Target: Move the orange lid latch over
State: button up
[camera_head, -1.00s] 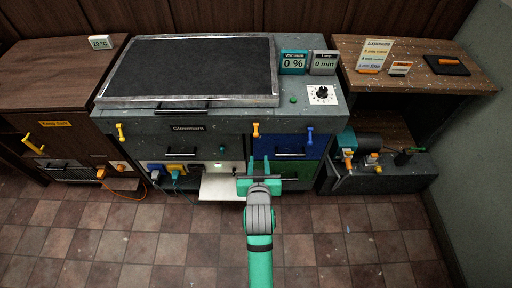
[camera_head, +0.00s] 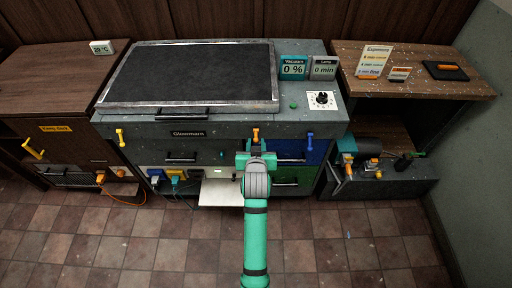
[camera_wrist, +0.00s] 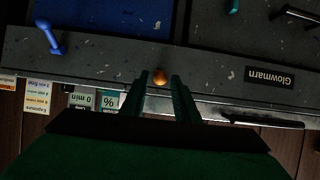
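The orange lid latch (camera_head: 256,135) is a small upright lever on the front edge of the grey cabinet, right of the Glowmarn label. In the wrist view the orange latch (camera_wrist: 160,77) shows end-on, close to the fingertips and between their lines. My gripper (camera_head: 256,151) is just in front of and below the latch in the head view. In the wrist view my gripper (camera_wrist: 158,84) has its two green fingers apart with a gap between them. Whether a finger touches the latch cannot be told. The dark-topped lid (camera_head: 190,72) lies flat on the cabinet.
A yellow latch (camera_head: 120,137) and a blue latch (camera_head: 310,136) stand on the same front edge. A black lid handle (camera_head: 182,114) projects left of the gripper. A white tray (camera_head: 220,193) sticks out below. Vacuum and Lamp signs (camera_head: 308,68) stand on top.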

jog(key=shift+w+f, duration=0.25)
jog(key=shift+w, duration=0.2)
jog(key=shift+c, duration=0.3)
jog(key=c, duration=0.5)
jog(key=shift+s, duration=0.1)
jog(key=shift+s+f, duration=0.1)
jog(key=shift+f, duration=0.85)
